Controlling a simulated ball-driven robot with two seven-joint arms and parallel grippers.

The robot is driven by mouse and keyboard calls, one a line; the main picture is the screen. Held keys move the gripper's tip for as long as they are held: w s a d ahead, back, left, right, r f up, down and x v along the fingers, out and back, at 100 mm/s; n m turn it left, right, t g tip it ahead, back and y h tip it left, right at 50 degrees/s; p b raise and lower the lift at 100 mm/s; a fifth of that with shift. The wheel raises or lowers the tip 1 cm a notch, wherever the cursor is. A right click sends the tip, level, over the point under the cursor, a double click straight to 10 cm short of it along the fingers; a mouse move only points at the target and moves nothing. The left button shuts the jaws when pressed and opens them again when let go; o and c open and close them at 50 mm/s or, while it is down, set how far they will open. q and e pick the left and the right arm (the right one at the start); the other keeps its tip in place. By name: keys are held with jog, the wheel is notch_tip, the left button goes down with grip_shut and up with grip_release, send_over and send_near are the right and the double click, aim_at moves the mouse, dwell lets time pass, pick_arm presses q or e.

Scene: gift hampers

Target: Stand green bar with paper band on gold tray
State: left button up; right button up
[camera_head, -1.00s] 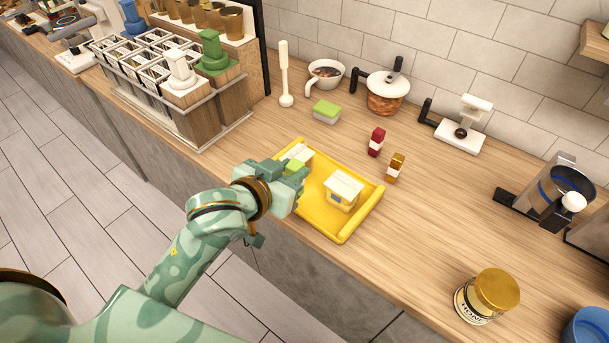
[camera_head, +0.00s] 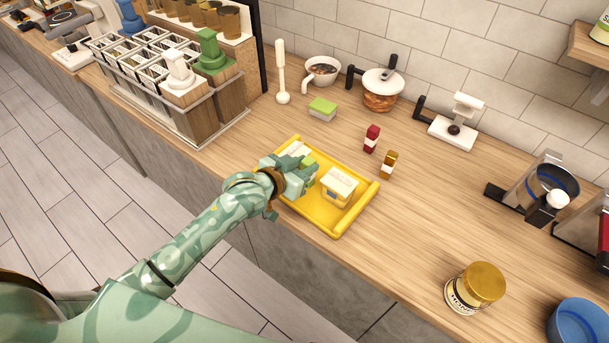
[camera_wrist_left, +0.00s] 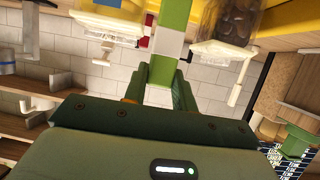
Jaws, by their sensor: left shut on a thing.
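The gold tray (camera_head: 330,226) lies on the counter and looks yellow. My left gripper (camera_head: 303,172) is over its left half, shut on the green bar with paper band (camera_wrist_left: 176,14). In the left wrist view the bar runs between the fingers (camera_wrist_left: 164,88), green with a white band around it. In the head view only a bit of light green (camera_head: 309,161) shows by the fingers. Whether the bar touches the tray is hidden. My right gripper is not in view.
A white-and-yellow tub (camera_head: 338,186) stands on the tray to the right, and a whitish item (camera_head: 298,149) at its back left. A red bar (camera_head: 371,138) and a brown-gold bar (camera_head: 388,165) stand behind the tray. A green-and-white block (camera_head: 322,109) lies farther back.

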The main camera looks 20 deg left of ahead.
pick_arm(q)
jog(key=shift+w+f+b, duration=0.2)
jog(key=shift+f+b, duration=0.05)
jog(key=shift+f, duration=0.7)
jog(key=shift+w+f+b, duration=0.15)
jog(key=shift+f+b, duration=0.1)
jog(key=shift+f, duration=0.65)
jog(key=shift+f, duration=0.15)
jog(key=o, duration=0.7)
jog(key=shift+o, duration=0.2)
jog(key=shift+a+r, duration=0.1)
jog(key=shift+r, duration=0.1)
jog(key=p+v, duration=0.2)
jog(key=v, duration=1)
jog(key=shift+f, duration=0.1)
